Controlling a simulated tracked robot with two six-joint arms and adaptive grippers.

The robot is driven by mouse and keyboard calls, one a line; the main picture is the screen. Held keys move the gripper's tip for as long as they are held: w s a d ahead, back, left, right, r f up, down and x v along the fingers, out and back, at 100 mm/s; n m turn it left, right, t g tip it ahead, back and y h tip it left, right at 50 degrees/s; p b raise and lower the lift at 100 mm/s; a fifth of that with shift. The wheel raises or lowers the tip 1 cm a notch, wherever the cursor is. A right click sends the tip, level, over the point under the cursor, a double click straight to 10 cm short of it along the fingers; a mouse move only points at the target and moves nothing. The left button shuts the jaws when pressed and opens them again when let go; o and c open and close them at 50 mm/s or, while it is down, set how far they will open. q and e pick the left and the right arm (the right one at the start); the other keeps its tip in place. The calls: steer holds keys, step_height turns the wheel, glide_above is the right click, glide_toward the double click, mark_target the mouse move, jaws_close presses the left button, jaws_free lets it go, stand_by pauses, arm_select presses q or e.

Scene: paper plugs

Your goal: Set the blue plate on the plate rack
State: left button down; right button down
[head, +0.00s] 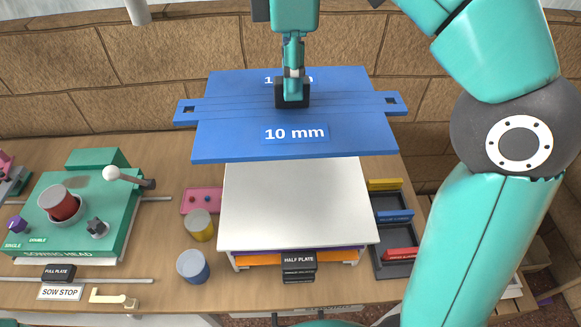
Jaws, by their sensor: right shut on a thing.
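The blue plate (235,140) is a wide flat board marked "10 mm", with a slotted tab at each side. My right gripper (292,92) is shut on a dark block at the middle of the plate. The plate is held up toward the back of the bench and hides what lies behind it. I cannot make out for sure which thing is the plate rack. A white-topped stand (295,205) with orange and purple below its top is in front of the plate; the plate's front edge overlaps its back edge in the picture. My left gripper is not in view.
A green sowing head unit (110,200) with a lever stands at left. A yellow pot (200,225) and a blue pot (193,266) are left of the stand. A dark tray (392,265) with coloured pieces is at right. Bare wood (165,240) shows between.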

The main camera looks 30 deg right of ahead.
mark_target(297, 104)
steer(key=shift+s+d+f+b, duration=0.15)
steer(key=shift+f+b, duration=0.85)
steer(key=shift+f, duration=3.55)
steer(key=shift+s+d+f+b, duration=0.1)
steer(key=shift+f+b, duration=0.85)
steer(key=shift+f, duration=3.6)
steer(key=c, duration=0.9)
jaws_free()
steer(key=shift+f, duration=0.1)
step_height(297, 104, up, 12)
steer(key=shift+f+p, duration=0.1)
steer(key=shift+p, duration=0.95)
steer(key=shift+r, duration=0.25)
